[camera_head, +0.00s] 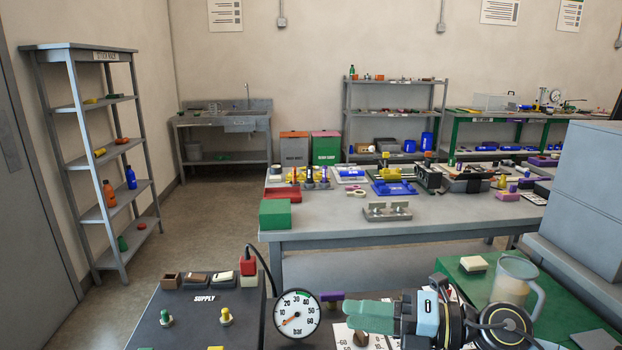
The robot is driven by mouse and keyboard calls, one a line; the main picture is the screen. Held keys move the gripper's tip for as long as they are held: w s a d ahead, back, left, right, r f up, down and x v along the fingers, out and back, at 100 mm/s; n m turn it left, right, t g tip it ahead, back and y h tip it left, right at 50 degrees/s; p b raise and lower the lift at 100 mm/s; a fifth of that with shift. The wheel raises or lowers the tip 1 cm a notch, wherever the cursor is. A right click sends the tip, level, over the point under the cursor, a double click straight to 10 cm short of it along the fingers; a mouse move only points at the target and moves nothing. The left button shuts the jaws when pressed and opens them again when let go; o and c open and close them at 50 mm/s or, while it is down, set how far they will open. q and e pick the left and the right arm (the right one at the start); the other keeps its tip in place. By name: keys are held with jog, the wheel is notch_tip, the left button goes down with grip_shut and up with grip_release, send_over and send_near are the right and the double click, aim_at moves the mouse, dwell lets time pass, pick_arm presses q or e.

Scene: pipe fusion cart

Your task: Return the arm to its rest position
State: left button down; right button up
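My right arm comes in from the lower right. The fingers point left, toward the round pressure gauge (297,313). They overlap in the view, so I cannot tell whether they are open or shut. A brown piece (361,339) shows just below them; I cannot tell whether they touch it. My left gripper is not in view.
A red block (248,266) with a black cable stands at the panel's back edge. A clear jug (514,281) stands on the green surface (466,286) close to my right arm. Beyond is a grey table (330,231) with several tools. Open floor (190,240) lies left.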

jog(key=w+d+r+m+t+h, duration=0.1)
jog(key=d+m+t+h, duration=0.2)
jog(key=m+t, duration=0.5)
jog(key=w+d+r+m+t+h, duration=0.1)
jog(key=d+r+m+t+h, duration=0.15)
jog(key=m+t, duration=0.6)
jog(key=s+d+f+m+g+h, duration=0.3)
jog(key=d+f+m+h, duration=0.1)
jog(key=f+m+h, duration=0.25)
jog(key=s+d+f+m+g+h, duration=0.2)
jog(key=d+f+m+g+h, duration=0.25)
jog(key=f+m, duration=0.3)
jog(key=s+f+m+g, duration=0.2)
jog(key=s+f+g, duration=0.35)
jog(key=s, duration=0.45)
jog(key=s+f+m+g, duration=0.2)
jog(key=s+f+g, duration=0.4)
jog(key=s, duration=0.5)
notch_tip(320, 180, down, 26)
jog(key=s+d+f, duration=0.1)
jog(key=s, duration=0.1)
jog(key=s+d+f, duration=0.2)
jog(key=s+f, duration=0.4)
jog(key=s, duration=0.1)
jog(key=s+d+f+g, duration=0.1)
jog(key=s+d+f, duration=0.2)
jog(key=s+f, duration=0.4)
jog(key=shift+s, duration=0.8)
